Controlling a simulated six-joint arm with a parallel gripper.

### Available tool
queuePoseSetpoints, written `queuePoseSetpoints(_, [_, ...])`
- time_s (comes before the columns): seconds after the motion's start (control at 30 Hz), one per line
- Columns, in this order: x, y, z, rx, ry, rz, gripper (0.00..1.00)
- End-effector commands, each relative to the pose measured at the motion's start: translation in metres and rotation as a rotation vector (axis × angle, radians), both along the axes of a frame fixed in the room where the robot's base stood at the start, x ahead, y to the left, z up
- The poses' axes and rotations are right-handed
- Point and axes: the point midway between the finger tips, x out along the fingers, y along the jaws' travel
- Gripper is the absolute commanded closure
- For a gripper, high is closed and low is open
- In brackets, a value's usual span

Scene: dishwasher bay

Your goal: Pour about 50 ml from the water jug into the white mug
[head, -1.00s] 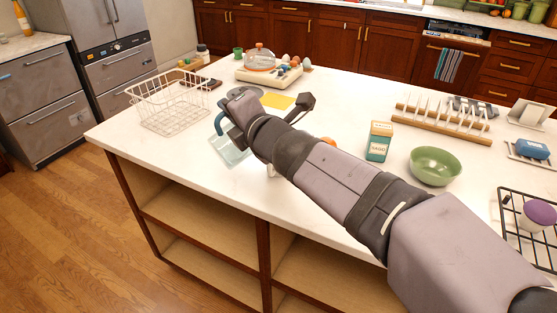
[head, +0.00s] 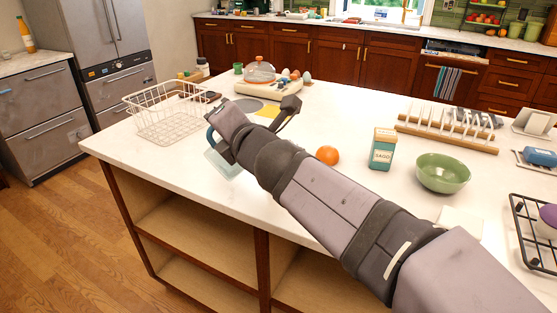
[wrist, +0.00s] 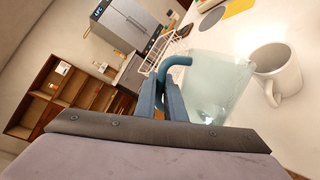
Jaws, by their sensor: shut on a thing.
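The water jug (wrist: 218,85) is a clear, pale green vessel with a teal handle (wrist: 177,62). My gripper (wrist: 166,95) is shut on that handle in the wrist view. The jug looks tilted in that tilted view, and I cannot tell how full it is. In the head view the jug (head: 222,163) shows below my gripper (head: 222,137), near the left front edge of the counter. The white mug (wrist: 277,75) stands close beside the jug's rim in the wrist view, its handle toward the jug. In the head view my arm hides the mug.
A white wire basket (head: 170,117) stands left of my gripper. A grey plate (head: 248,104) and yellow cloth (head: 268,112) lie behind it. An orange (head: 327,155), a sago box (head: 382,149) and a green bowl (head: 442,173) stand to the right.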

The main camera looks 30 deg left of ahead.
Motion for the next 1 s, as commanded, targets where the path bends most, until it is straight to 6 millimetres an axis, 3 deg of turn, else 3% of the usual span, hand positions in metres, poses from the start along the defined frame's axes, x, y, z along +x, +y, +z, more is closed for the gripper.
queuePoseSetpoints(1.0, [-0.030,0.016,-0.057,-0.182,-0.356,0.001,1.00])
